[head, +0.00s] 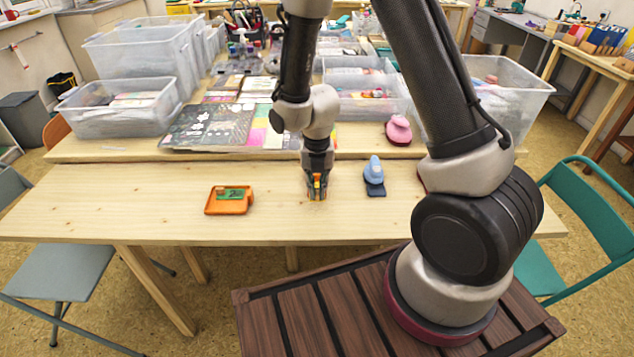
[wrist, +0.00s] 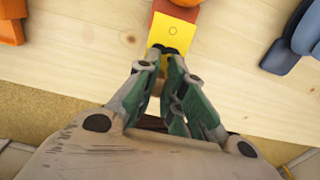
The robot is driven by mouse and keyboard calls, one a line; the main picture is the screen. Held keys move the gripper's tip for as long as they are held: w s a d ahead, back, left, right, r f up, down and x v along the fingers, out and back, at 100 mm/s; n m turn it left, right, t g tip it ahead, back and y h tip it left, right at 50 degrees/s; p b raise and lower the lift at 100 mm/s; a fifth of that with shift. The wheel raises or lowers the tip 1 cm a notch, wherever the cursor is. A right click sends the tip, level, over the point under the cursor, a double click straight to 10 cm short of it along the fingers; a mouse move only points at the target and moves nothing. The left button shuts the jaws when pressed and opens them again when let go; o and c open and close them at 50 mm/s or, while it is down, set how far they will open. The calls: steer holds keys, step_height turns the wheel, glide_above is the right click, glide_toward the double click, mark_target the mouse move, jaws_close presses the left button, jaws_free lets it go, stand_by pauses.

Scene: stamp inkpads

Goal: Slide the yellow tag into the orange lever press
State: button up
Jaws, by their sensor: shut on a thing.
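The yellow tag (wrist: 173,34) is a flat square with a small ring mark, seen in the wrist view. My gripper (wrist: 168,51) is shut on its near edge. The orange lever press (wrist: 174,9) shows only in part at the top of the wrist view, directly beyond the tag. The tag's far edge meets or overlaps the press's base; I cannot tell how deep it sits. In the head view my gripper (head: 317,192) points down at the table and hides most of the tag and press.
An orange tray with a green piece (head: 230,199) lies to the left on the wooden table (head: 120,205). A blue press (head: 374,172) stands close on the right. A pink press (head: 398,130) is farther back. Bare wood lies between them.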

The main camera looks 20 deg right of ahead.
mark_target(317, 185)
steer(key=shift+f, duration=1.45)
steer(key=shift+w+d, duration=0.3)
steer(key=shift+w, duration=0.65)
steer(key=shift+w+d, duration=0.3)
steer(key=shift+w, duration=0.6)
steer(key=o, duration=0.8)
steer(key=shift+r, duration=3.5)
